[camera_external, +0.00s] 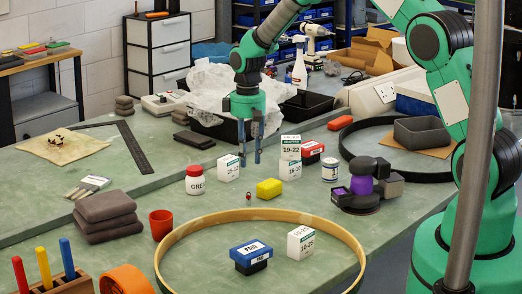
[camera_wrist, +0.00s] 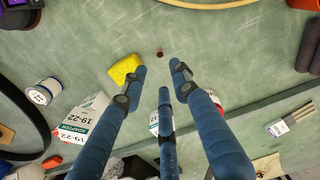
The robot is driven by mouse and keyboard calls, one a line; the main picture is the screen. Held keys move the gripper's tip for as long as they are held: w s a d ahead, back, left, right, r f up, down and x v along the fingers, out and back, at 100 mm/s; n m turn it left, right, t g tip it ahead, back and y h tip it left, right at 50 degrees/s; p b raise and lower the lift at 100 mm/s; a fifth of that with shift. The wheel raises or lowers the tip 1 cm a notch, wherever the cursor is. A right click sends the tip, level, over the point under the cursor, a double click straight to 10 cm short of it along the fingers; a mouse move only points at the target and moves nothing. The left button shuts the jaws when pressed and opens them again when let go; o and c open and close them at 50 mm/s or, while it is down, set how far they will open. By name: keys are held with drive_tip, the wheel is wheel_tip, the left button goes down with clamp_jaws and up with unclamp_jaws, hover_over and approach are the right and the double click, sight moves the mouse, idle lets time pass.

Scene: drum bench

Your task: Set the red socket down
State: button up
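A tiny red socket (camera_external: 248,197) stands on the green bench, just left of the yellow sponge. It also shows in the wrist view as a small dark red piece (camera_wrist: 160,53), next to the yellow sponge (camera_wrist: 125,69). My gripper (camera_external: 250,160) hangs pointing down above the bench, behind and above the socket. In the wrist view its blue fingers (camera_wrist: 160,75) are spread apart with nothing between them. The socket lies beyond the fingertips and appears apart from them.
A white jar with red lid (camera_external: 195,181), white adapter boxes (camera_external: 290,160) and a small can (camera_external: 330,170) stand around the gripper. A large wooden hoop (camera_external: 190,228) encloses a blue-lidded box (camera_external: 251,252) in front. Bare bench surrounds the socket.

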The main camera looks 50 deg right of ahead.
drive_tip(key=shift+r, duration=0.1)
drive_tip(key=s+a+r+t, duration=0.1)
drive_tip(key=s+r, duration=0.5)
drive_tip(key=r, duration=0.3)
drive_tip(key=s+a+r+m+t, duration=0.1)
drive_tip(key=s+a+r, duration=0.1)
drive_tip(key=s+r, duration=0.6)
drive_tip(key=s+a+r+t, duration=0.1)
drive_tip(key=s+r, duration=0.2)
drive_tip(key=r, duration=0.8)
drive_tip(key=s+a+r+m+t, duration=0.1)
drive_tip(key=s+r, duration=0.3)
drive_tip(key=s, duration=1.1)
drive_tip(key=s+a+r+m+t, duration=0.1)
drive_tip(key=s+r, duration=0.3)
drive_tip(key=s, duration=1.1)
drive_tip(key=shift+s+a+t, duration=0.3)
drive_tip(key=shift+s+a, duration=0.05)
drive_tip(key=shift+a, duration=0.2)
wheel_tip(320, 180, down, 6)
drive_tip(key=b, duration=0.5)
drive_tip(key=shift+r+b, duration=0.15)
drive_tip(key=shift+b, duration=0.15)
